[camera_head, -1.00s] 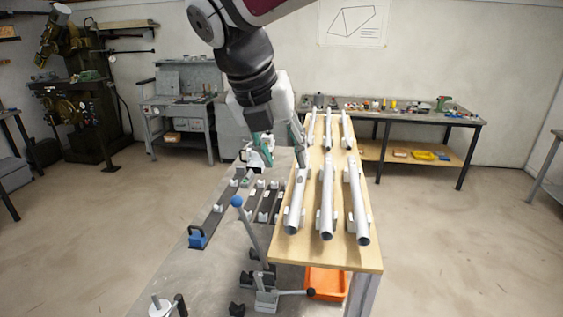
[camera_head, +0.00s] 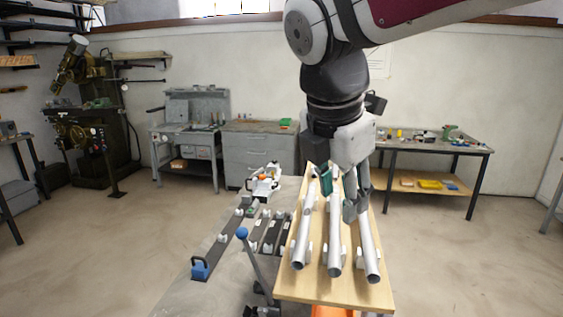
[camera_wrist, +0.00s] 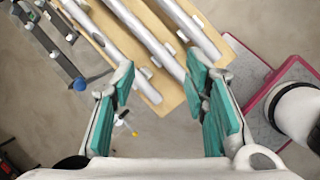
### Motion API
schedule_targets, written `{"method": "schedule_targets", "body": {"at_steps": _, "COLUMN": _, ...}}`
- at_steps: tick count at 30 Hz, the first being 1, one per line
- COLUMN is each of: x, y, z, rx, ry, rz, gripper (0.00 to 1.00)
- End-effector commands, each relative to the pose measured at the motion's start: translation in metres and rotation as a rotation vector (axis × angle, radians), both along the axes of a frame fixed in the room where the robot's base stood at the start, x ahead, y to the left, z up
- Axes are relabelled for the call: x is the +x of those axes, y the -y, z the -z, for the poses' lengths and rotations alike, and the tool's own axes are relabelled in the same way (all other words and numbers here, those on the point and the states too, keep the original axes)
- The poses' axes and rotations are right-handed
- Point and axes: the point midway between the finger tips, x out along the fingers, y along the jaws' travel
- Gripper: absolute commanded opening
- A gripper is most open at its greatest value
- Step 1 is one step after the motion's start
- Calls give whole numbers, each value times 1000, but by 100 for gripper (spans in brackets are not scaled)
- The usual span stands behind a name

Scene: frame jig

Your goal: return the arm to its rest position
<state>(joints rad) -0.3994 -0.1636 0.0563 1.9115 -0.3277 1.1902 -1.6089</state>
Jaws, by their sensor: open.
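My gripper (camera_head: 346,196) is open and empty, with its green-padded fingers pointing down over the wooden board in the head view. Its spread fingers (camera_wrist: 163,78) frame the board's edge and bare floor in the wrist view. The wooden board (camera_head: 338,288) carries several grey metal tubes in white holders, such as the front left tube (camera_head: 302,243). The board (camera_wrist: 160,98) and its tubes also show in the wrist view. My arm hides part of the rear tubes. I cannot tell the exact height of the fingers above the tubes.
Left of the board is a grey jig table (camera_head: 196,295) with dark rails, a blue-knobbed lever (camera_head: 242,233) and a blue clamp (camera_head: 200,269). An orange bin (camera_head: 330,311) is below the board's front. A workbench (camera_head: 440,147) stands behind, right. Open floor lies left.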

Motion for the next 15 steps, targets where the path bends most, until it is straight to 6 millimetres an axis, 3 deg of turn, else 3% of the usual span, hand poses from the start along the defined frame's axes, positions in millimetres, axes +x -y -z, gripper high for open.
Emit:
{"method": "schedule_targets", "body": {"at_steps": 1, "x": -11, "y": 15, "z": 3, "rx": 65, "ry": 29, "rz": 138, "gripper": 41}}
{"method": "schedule_targets", "body": {"at_steps": 6, "x": -45, "y": 50, "z": 17, "rx": 297, "ry": 121, "rz": 617, "gripper": 41}}
{"method": "schedule_targets", "body": {"at_steps": 15, "x": -104, "y": 90, "z": 53, "rx": 712, "ry": 246, "rz": 1455, "gripper": 41}}
